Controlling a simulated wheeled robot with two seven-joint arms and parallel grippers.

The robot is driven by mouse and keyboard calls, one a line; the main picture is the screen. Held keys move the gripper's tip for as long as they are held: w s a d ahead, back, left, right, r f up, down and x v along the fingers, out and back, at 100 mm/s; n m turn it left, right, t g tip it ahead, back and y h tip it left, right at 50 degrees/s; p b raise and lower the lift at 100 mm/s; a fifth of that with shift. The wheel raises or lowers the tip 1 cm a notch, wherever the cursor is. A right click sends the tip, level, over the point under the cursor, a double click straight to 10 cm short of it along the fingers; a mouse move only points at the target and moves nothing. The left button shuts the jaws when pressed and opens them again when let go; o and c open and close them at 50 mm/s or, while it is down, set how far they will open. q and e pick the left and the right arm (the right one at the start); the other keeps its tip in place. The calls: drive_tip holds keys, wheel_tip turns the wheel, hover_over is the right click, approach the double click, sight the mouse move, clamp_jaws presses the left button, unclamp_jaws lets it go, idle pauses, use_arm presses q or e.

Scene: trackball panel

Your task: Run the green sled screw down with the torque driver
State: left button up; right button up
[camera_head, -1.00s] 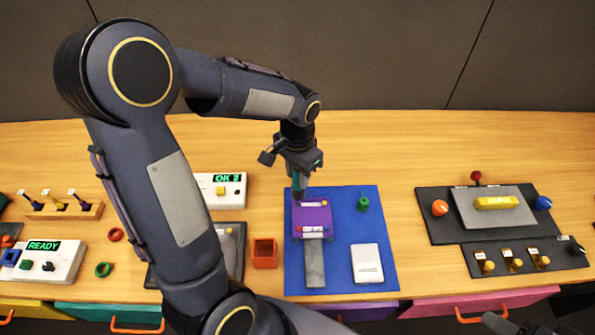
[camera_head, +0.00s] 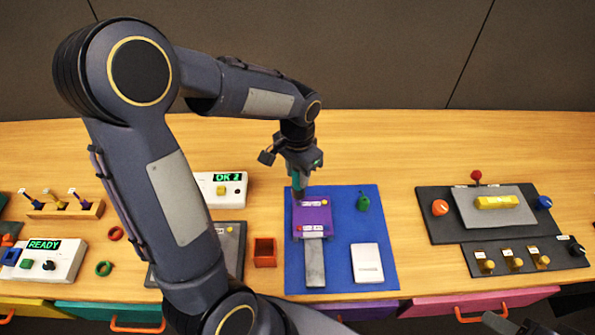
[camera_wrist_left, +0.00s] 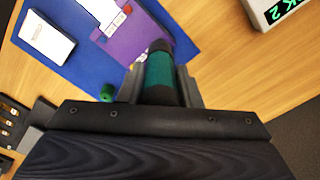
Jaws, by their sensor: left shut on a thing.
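My left gripper (camera_head: 298,186) is shut on the teal torque driver (camera_head: 297,180), which it holds upright above the back left corner of the purple sled (camera_head: 312,222) on the blue mat (camera_head: 340,270). In the left wrist view, the driver (camera_wrist_left: 159,75) sits between the two fingers, its dark end toward the sled (camera_wrist_left: 130,38). The sled carries small screws, a yellowish one near its back edge and a red one (camera_head: 299,229) at its front. I cannot make out the green screw or whether the driver tip touches anything. My right gripper is not clearly in view.
A green knob-like part (camera_head: 363,203) and a white box (camera_head: 367,263) stand on the mat. An orange bin (camera_head: 265,252) is left of it. A box reading OK 2 (camera_head: 222,189) stands behind left. A dark control panel (camera_head: 450,236) is at right. Bare table lies between mat and panel.

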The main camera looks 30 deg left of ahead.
use_arm(q)
drive_tip(key=shift+s+f+b, duration=0.1)
drive_tip(key=shift+f+b, duration=0.25)
drive_tip(key=shift+f, duration=0.15)
idle(2.2)
wheel_tip(320, 180, up, 6)
drive_tip(key=p, duration=0.5)
drive_tip(key=shift+r, duration=0.15)
drive_tip(key=shift+d, duration=0.1)
